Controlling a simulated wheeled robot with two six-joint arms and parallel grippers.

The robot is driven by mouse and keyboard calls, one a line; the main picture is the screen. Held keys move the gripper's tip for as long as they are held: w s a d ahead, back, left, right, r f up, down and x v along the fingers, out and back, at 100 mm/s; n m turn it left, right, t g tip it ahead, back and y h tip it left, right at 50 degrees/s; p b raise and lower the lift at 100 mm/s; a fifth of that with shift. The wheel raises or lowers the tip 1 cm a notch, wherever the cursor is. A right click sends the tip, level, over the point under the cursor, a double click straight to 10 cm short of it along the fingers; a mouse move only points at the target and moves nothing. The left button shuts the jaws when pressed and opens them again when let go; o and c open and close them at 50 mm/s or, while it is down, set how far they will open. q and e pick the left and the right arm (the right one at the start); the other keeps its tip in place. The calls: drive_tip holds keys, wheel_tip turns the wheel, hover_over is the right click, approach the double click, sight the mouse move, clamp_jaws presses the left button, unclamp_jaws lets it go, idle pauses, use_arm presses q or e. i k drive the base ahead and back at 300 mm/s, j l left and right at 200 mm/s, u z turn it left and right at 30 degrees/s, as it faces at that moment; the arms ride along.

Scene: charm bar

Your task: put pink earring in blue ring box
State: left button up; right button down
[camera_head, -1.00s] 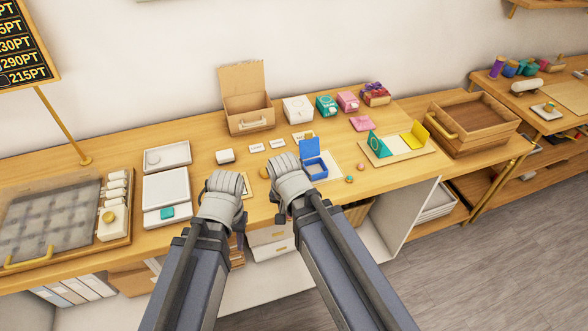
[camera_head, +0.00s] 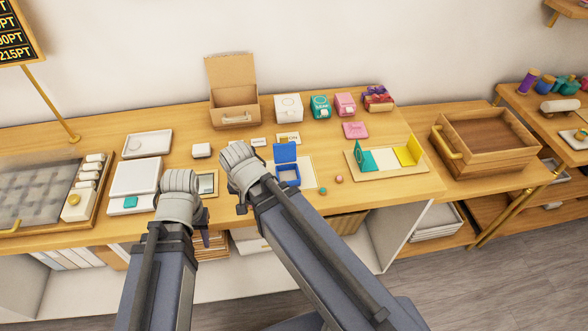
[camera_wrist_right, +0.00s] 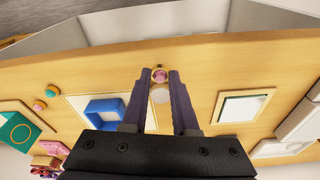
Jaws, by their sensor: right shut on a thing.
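The blue ring box (camera_head: 288,173) stands open on the counter on a pale mat, its lid upright at the back. It also shows in the right wrist view (camera_wrist_right: 104,110). My right gripper (camera_wrist_right: 160,78) is shut on a small pink piece with a gold rim, which looks like the pink earring (camera_wrist_right: 160,75). In the head view my right gripper (camera_head: 241,207) is left of the box, apart from it, and its wrist hides the held piece. My left gripper (camera_head: 203,216) is farther left at the counter's front edge; its jaw opening is not clear.
A framed square (camera_head: 207,184) lies between the grippers. A small teal bead (camera_head: 322,191) and a pink one (camera_head: 339,179) lie right of the box. A board with teal and yellow boxes (camera_head: 405,168) is farther right. A white scale (camera_head: 135,178) stands left.

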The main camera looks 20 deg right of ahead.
sight(284, 178)
drive_tip(key=l, duration=0.65)
drive_tip(key=k+l+u, duration=0.1)
drive_tip(key=l, duration=0.6)
